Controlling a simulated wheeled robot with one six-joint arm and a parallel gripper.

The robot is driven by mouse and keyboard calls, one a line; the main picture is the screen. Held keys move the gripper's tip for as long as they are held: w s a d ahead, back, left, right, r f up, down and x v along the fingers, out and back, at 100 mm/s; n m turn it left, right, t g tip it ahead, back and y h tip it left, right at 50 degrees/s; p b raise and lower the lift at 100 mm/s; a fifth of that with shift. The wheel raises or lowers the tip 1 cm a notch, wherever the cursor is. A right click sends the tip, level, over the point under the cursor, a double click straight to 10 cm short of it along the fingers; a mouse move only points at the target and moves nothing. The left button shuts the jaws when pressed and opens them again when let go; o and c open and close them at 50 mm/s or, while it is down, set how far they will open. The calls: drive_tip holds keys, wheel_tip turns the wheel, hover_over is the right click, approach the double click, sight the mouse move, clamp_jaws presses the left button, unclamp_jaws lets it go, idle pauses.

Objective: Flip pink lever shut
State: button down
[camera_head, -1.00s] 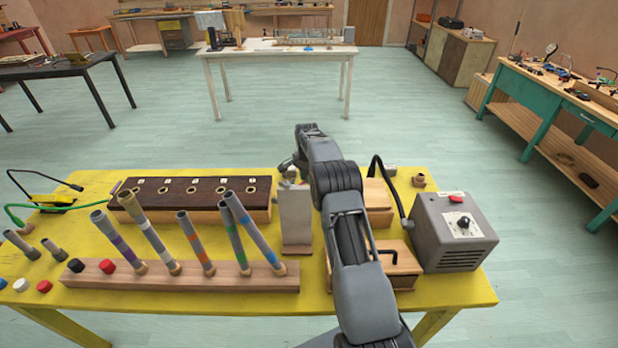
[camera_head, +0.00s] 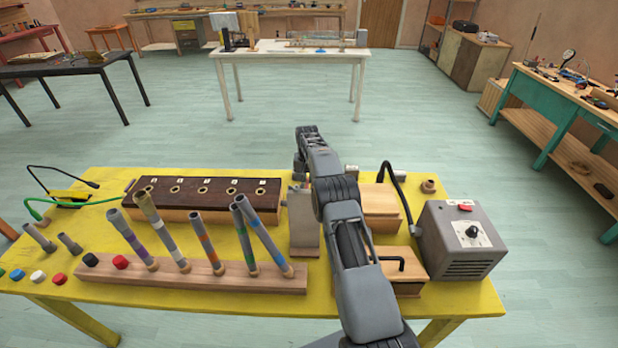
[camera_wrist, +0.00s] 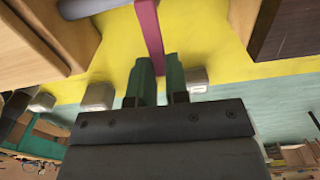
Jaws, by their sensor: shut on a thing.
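The pink lever (camera_wrist: 150,35) shows in the wrist view as a flat pink bar running down from the top edge to my fingers. My gripper (camera_wrist: 159,82) has its two green fingers around the lever's lower end and is shut on it. In the head view my arm reaches over the yellow table, and the lever is not visible there. The fingertips are hidden there behind my arm and a grey upright plate (camera_head: 304,222). I cannot tell how far the lever is turned.
The grey plate stands left of my arm, beside a long dark-topped block with holes (camera_head: 205,189). A rack (camera_head: 195,275) of grey tubes stands in front. Wooden boxes (camera_head: 381,200) and a grey control box (camera_head: 462,240) are to the right. Bare yellow table (camera_head: 100,225) shows at left.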

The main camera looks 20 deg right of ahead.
sight(307, 180)
drive_tip(key=shift+w+a+r+n, duration=0.1)
drive_tip(key=shift+a+n, duration=0.05)
drive_tip(key=shift+n, duration=0.15)
idle(0.4)
drive_tip(key=c, duration=1.1)
unclamp_jaws()
drive_tip(key=shift+r+p, duration=2.1)
drive_tip(key=shift+r, duration=4.75)
